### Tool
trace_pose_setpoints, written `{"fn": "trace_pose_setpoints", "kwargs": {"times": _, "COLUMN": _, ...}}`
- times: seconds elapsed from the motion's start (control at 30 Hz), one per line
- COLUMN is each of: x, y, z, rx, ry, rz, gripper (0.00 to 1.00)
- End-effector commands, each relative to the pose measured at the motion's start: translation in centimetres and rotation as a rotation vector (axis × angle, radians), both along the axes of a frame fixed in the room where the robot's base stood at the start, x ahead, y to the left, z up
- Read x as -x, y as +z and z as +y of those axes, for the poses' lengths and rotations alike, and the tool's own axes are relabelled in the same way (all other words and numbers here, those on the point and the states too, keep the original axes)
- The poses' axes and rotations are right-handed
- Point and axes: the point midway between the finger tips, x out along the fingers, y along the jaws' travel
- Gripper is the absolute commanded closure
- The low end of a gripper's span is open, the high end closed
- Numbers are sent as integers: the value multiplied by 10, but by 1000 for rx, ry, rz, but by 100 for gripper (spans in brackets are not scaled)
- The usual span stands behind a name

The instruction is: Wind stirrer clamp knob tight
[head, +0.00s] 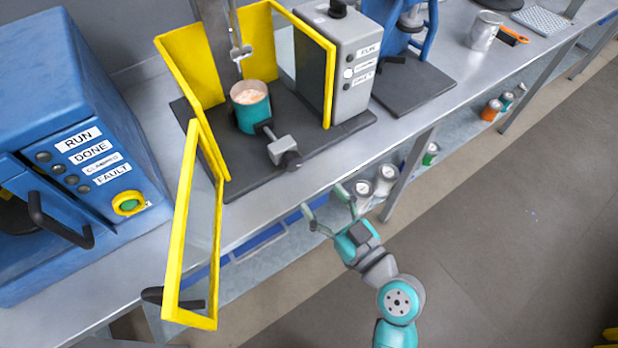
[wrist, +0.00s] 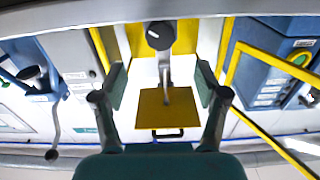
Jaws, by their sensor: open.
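The stirrer stands on the bench inside a yellow guard (head: 205,75) with its door (head: 193,230) swung open. A teal can (head: 251,108) with pale contents stands on the stirrer's dark base, below the shaft (head: 237,45). My gripper (head: 324,200) is open and empty, in front of the bench edge and apart from the knob. In the wrist view, the knob (wrist: 160,36) shows beyond the open fingers (wrist: 160,85), near the top centre.
A blue machine (head: 80,150) stands left of the stirrer. A grey control box (head: 350,60) stands right of the guard. The open guard door juts over the bench front, left of my gripper. Cans (head: 375,182) stand on the lower shelf.

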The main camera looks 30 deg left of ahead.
Motion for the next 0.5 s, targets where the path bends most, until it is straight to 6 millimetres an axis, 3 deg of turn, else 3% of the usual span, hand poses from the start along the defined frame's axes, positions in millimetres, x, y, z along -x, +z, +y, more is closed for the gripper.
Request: {"fn": "trace_pose_setpoints", "kwargs": {"times": 0.5, "x": -31, "y": 1, "z": 76, "rx": -1, "ry": 2, "rz": -3, "gripper": 27}}
